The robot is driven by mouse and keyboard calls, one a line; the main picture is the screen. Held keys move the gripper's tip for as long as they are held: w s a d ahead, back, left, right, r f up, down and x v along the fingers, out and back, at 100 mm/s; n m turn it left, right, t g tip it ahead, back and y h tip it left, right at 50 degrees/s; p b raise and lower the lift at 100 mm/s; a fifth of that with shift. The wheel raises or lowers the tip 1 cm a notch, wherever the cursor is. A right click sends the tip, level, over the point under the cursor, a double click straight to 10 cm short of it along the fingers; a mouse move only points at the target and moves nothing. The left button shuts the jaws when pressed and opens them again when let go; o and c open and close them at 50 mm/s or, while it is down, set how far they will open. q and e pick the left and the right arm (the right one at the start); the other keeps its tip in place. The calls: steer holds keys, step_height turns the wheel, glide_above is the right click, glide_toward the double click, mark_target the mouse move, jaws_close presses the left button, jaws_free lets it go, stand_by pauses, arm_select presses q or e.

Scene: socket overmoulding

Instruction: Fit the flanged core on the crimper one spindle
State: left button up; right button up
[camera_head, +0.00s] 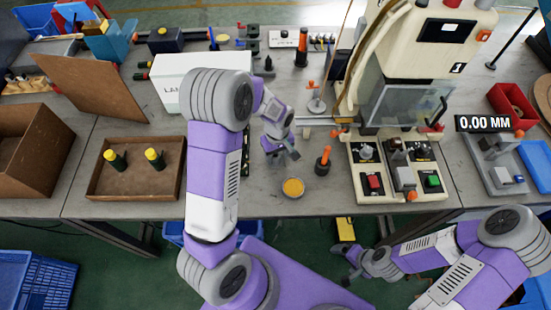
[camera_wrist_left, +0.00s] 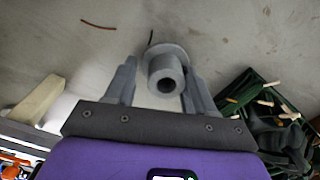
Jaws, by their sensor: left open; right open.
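In the left wrist view, a grey flanged core (camera_wrist_left: 166,72), with a round flange and a hollow hub, stands between the two fingers of my left gripper (camera_wrist_left: 158,80). The fingers are apart, with a gap visible beside the core. In the head view my left gripper (camera_head: 285,153) is low over the table, and the core cannot be made out there. Crimper one (camera_head: 420,60), a cream machine marked 1, stands to the right behind a clear guard (camera_head: 402,104); its spindle cannot be made out. My right gripper (camera_head: 352,266) is open and empty below the table's front edge.
A yellow-filled dish (camera_head: 293,188) and an orange-topped black tool (camera_head: 323,161) stand right of my left gripper. The control panel (camera_head: 398,172) sits before the crimper. A beige block (camera_wrist_left: 40,98) lies left.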

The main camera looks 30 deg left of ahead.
arm_select(q)
steer(key=shift+r, duration=0.1)
steer(key=c, duration=0.9)
